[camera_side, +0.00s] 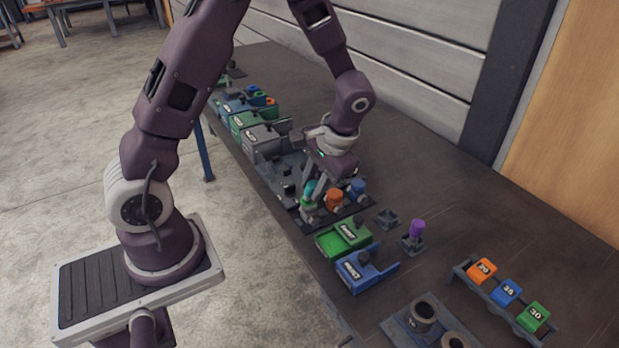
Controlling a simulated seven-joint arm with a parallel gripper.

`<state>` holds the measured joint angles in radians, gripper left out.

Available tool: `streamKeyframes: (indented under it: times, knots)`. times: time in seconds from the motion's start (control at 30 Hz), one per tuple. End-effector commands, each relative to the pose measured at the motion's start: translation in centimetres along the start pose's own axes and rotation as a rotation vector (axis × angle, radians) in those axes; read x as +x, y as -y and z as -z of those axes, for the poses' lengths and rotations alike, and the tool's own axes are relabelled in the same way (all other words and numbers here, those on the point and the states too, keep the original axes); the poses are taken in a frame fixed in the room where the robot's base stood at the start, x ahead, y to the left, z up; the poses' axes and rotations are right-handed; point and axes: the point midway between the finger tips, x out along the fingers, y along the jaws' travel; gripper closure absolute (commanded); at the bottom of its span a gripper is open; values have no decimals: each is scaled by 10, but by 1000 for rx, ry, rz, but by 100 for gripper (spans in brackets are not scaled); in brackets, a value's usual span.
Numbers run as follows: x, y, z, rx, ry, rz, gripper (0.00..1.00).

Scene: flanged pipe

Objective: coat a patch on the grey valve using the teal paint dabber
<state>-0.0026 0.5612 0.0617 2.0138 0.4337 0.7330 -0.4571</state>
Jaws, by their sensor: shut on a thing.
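The teal paint dabber (309,188) is upright at the left end of a short group of coloured pieces on a dark tray. My gripper (314,186) points down over it and is shut on it, as far as this small view shows. The fingertips are partly hidden by the wrist and the pieces. I cannot tell whether the dabber touches what is under it. A grey block-shaped unit (262,141) with a label stands farther back on the bench, beside a green one. I cannot tell for sure whether it is the grey valve.
An orange piece (334,199) and a blue piece (358,187) stand close to the right of my gripper. Green (343,239) and blue (366,268) labelled units lie nearer. A purple piece (417,229) stands in a holder. Numbered blocks (507,292) sit at right. The bench's back right is clear.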

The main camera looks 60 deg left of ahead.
Motion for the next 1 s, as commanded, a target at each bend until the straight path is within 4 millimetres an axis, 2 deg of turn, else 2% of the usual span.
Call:
streamKeyframes:
  times: [0.33,0.77,0.83,0.9,1.0]
  knots:
    - [-1,-5,30,0,2,-2,100]
    - [2,1,-12,1,2,0,100]
    - [-2,2,-11,0,1,0,100]
    - [-18,8,-12,-2,-3,-1,100]
    - [-25,10,-13,0,0,-1,100]
